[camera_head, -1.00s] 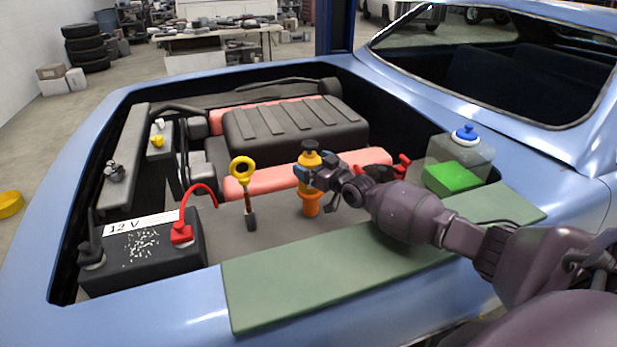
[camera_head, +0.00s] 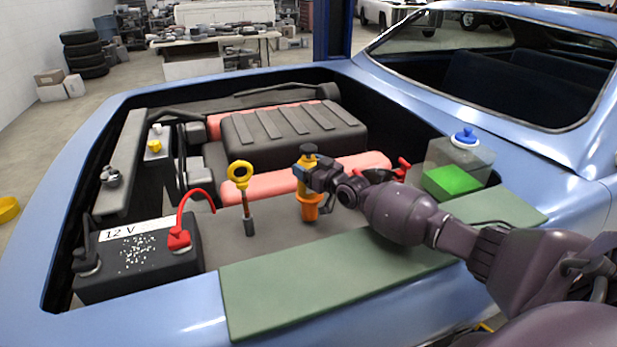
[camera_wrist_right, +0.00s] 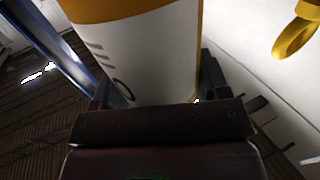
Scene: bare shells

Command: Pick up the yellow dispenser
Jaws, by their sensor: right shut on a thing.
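The yellow dispenser (camera_head: 309,160) stands near the middle of the engine bay, with a dark cap on top and an orange part at its lower end. My right gripper (camera_head: 312,178) is shut around its middle from the right and hides part of it. In the right wrist view the dispenser (camera_wrist_right: 140,55) fills the space between the jaws, showing a white label with dark marks and yellow edges. I cannot tell whether its lower end touches what is beneath. My left gripper is out of view.
A yellow-ringed dipstick (camera_head: 240,175) stands left of the dispenser. A black 12 V battery (camera_head: 140,258) with a red cable is at front left. A green mat (camera_head: 300,290) lies along the front edge. A blue-capped tank (camera_head: 465,155) stands at right.

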